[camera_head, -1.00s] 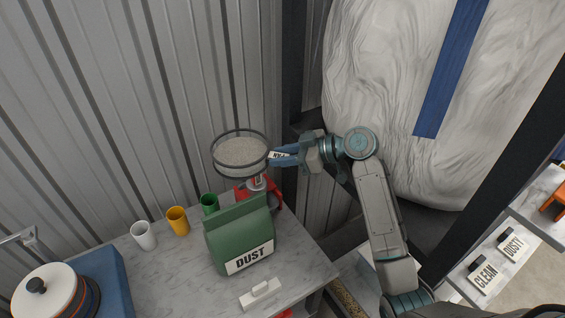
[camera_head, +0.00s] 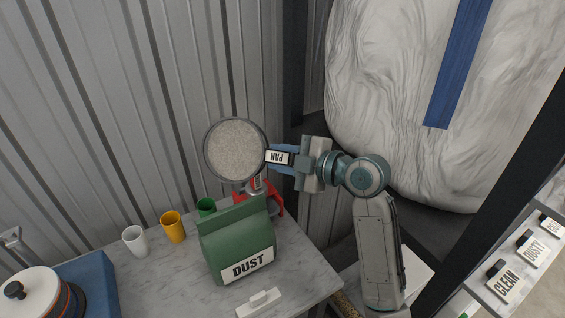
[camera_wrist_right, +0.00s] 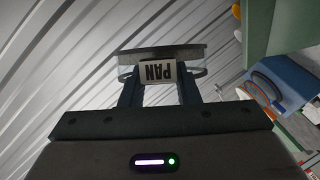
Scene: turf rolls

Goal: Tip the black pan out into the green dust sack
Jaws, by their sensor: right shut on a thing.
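The black pan (camera_head: 236,150) is a round dark-rimmed dish filled with grey grainy stuff. Its handle has a white PAN label. My right gripper (camera_head: 279,157) is shut on the handle and holds the pan in the air above and behind the sack. The pan is tilted, its open face turned toward the head camera. In the right wrist view the pan (camera_wrist_right: 162,56) shows edge-on beyond the label. The green dust sack (camera_head: 236,240), labelled DUST, stands upright on the marble counter. Its opening is not clearly seen. My left gripper is not in view.
A red object (camera_head: 270,198) stands behind the sack. White (camera_head: 134,240), yellow (camera_head: 173,226) and green (camera_head: 206,206) cups stand to its left. A white handled block (camera_head: 260,303) lies in front. A corrugated wall is behind; a large white wrapped bulk (camera_head: 390,90) is at right.

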